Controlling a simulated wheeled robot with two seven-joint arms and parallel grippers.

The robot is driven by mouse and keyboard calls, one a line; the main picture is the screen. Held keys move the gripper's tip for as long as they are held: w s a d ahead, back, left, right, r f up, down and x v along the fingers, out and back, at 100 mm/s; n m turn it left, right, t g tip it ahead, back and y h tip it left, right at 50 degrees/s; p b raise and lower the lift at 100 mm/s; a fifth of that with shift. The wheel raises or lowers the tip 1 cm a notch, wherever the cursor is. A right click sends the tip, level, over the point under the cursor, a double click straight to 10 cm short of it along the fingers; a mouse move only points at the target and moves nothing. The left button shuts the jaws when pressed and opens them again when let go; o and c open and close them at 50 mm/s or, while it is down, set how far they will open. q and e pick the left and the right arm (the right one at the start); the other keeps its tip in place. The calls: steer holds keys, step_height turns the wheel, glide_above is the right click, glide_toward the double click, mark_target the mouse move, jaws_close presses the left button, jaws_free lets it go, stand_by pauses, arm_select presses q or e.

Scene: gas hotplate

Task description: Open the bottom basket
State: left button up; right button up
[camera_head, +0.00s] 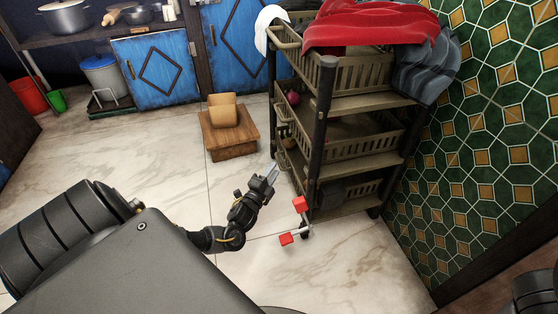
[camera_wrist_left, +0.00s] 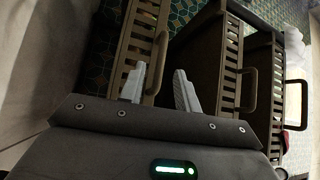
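A brown slatted cart (camera_head: 322,130) holds three stacked baskets. The bottom basket (camera_head: 362,188) sits low in the cart, its front partly hidden by a dark post. In the left wrist view the cart appears turned on its side, with the bottom basket (camera_wrist_left: 136,38) leftmost and its curved handle (camera_wrist_left: 160,62) on the front. My left gripper (camera_head: 271,173) is beside the cart's lower front. In the wrist view its fingers (camera_wrist_left: 160,88) are apart, with the handle showing in the gap between them; contact cannot be told. My right gripper is out of view.
The middle basket handle (camera_wrist_left: 251,90) and top basket handle (camera_wrist_left: 296,105) are to the right in the wrist view. A wooden stool (camera_head: 231,141) stands left of the cart. A tiled wall (camera_head: 480,120) is behind. Floor in front is clear.

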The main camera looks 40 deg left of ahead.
mark_target(279, 162)
arm_select(q)
steer(key=b+x, duration=0.2)
steer(key=x, duration=0.3)
jaws_close()
stand_by(0.3)
